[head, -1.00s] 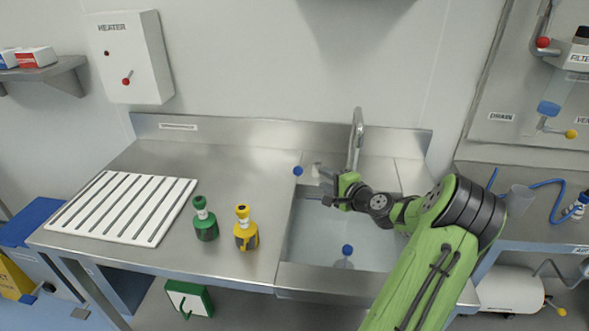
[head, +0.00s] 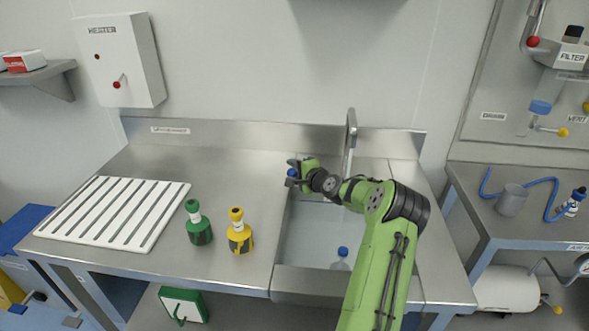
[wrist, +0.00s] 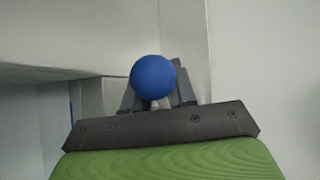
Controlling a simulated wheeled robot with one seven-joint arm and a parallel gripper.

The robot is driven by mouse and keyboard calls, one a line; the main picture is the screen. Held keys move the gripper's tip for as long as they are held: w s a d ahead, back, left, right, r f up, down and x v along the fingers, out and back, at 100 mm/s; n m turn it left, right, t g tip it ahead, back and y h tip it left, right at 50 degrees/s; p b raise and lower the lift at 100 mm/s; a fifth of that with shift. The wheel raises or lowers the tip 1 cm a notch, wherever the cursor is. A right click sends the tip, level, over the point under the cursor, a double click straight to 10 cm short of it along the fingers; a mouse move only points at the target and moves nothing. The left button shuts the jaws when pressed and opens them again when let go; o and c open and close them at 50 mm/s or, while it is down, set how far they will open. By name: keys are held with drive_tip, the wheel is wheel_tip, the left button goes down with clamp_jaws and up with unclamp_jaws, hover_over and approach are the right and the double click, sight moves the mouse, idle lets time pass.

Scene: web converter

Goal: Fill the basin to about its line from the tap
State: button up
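The steel basin (head: 305,252) is sunk in the right part of the counter. Its inside looks pale and smooth; I cannot make out a fill line or a water level. A blue-topped piece (head: 342,252) stands inside it. The tap's tall spout (head: 351,135) rises at the basin's back; no stream shows. A blue ball knob (head: 292,173) is at the basin's back left. My gripper (head: 297,168) is at this knob. In the wrist view the blue knob (wrist: 153,77) sits between the fingers, hiding part of them; whether they grip it is unclear.
A green bottle (head: 198,226), a yellow bottle (head: 239,233) and a white slatted rack (head: 112,212) stand on the counter's left. A heater box (head: 122,60) hangs on the wall. A grey cup (head: 512,200) stands on the right bench.

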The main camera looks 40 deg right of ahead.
clamp_jaws()
drive_tip(key=shift+s+y, duration=0.15)
drive_tip(key=shift+y, duration=0.15)
drive_tip(key=shift+s+d+n+g+y+p, duration=0.1)
drive_tip(key=shift+s+n+y+p, duration=0.35)
drive_tip(key=shift+n+y, duration=0.6)
drive_tip(key=shift+s+d+n+g+y+p, duration=0.15)
drive_tip(key=shift+s+n+y+p, duration=0.15)
drive_tip(key=shift+s+n+y, duration=0.55)
drive_tip(key=shift+s+d+n+g+y+p, duration=0.1)
drive_tip(key=shift+s+n+y+p, duration=0.25)
drive_tip(key=shift+n+y, duration=0.95)
drive_tip(key=shift+f+y, duration=0.1)
drive_tip(key=shift+y, duration=0.4)
drive_tip(key=shift+o, duration=1.4)
unclamp_jaws()
